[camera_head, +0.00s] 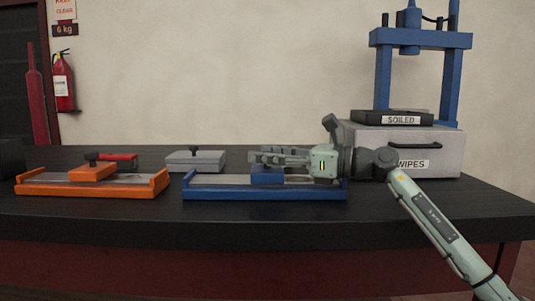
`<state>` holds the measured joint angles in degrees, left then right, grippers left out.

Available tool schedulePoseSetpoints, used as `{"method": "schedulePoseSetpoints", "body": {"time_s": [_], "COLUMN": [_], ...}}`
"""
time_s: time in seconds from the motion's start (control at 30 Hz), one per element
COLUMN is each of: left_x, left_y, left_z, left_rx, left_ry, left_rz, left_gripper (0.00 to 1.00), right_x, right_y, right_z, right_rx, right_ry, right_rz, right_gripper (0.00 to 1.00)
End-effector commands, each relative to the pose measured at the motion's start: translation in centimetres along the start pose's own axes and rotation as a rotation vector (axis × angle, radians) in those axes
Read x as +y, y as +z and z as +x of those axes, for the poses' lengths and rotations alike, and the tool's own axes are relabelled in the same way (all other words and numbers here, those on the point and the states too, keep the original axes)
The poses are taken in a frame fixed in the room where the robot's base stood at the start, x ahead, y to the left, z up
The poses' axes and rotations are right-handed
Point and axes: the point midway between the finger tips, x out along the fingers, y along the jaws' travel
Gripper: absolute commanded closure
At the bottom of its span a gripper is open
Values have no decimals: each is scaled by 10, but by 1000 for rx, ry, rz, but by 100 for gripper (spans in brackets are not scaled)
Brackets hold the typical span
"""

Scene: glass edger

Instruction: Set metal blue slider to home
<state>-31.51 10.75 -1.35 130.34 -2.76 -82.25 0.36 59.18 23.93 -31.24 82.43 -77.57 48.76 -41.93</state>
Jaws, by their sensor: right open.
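The metal blue slider device (225,194) lies on the black bench in the middle, a long blue base with raised ends and a grey rail. Its blue sliding block (268,176) sits right of the base's middle. My right gripper (258,157) comes in from the right, with its fingers pointing left, over or in front of the upper part of the block. The gripper is open. It hides the block's top and any knob there. I cannot tell whether the fingers touch the block. My left gripper is not in view.
A grey lidded box (197,160) is behind. A WIPES box (445,150), a SOILED tray (375,117) and a blue press frame (450,85) stand at the right. The bench front is clear.

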Motion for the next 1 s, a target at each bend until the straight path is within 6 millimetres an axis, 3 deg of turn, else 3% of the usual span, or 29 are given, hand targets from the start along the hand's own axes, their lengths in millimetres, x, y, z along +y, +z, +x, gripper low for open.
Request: {"method": "schedulePoseSetpoints", "body": {"time_s": [0.17, 0.53, 0.83, 1.0], "left_x": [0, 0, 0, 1], "left_y": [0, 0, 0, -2], "left_z": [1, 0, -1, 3], "left_rx": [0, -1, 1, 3], "left_ry": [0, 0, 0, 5], "left_rz": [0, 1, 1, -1], "left_gripper": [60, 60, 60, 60], "right_x": [0, 0, 0, 12], "right_y": [0, 0, 0, 2], "right_z": [0, 0, 1, 27], "right_rx": [0, 0, 0, -1], "right_ry": [0, 0, 0, 4], "right_rz": [0, 1, 1, 2], "right_gripper": [54, 100, 100, 100]}}
